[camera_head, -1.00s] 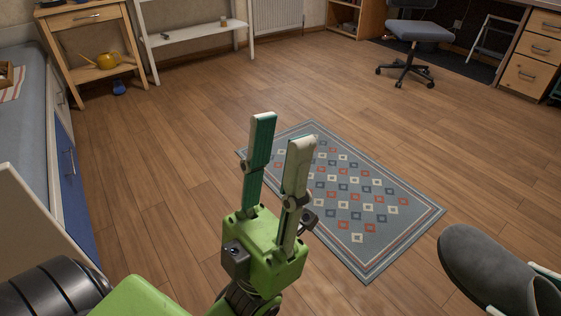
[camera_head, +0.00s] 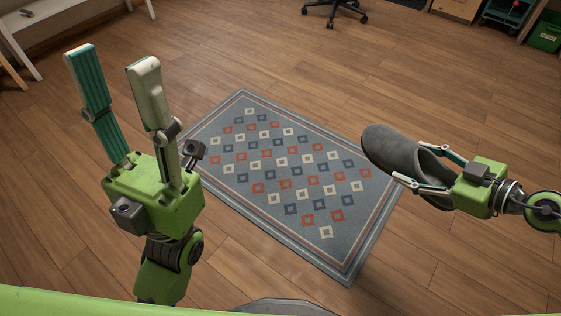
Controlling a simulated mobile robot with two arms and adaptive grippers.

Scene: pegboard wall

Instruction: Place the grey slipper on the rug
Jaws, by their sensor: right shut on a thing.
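The grey slipper (camera_head: 391,148) is at the right in the head view, its closed toe pointing left. My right gripper (camera_head: 430,168) is shut on the slipper near its open heel part and appears to hold it above the floor. The slipper's toe overlaps the right edge of the rug in the picture. The rug (camera_head: 222,152) is blue-grey with rows of small diamonds and lies flat on the floor. My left gripper (camera_head: 112,72) is open and empty, raised at the left, with its fingers pointing up, left of the rug.
The wooden floor (camera_head: 300,50) around the rug is clear. An office chair base (camera_head: 335,10) stands at the back. A white bench (camera_head: 60,15) is at the top left. A green box (camera_head: 544,36) is at the top right. The rug's surface is bare.

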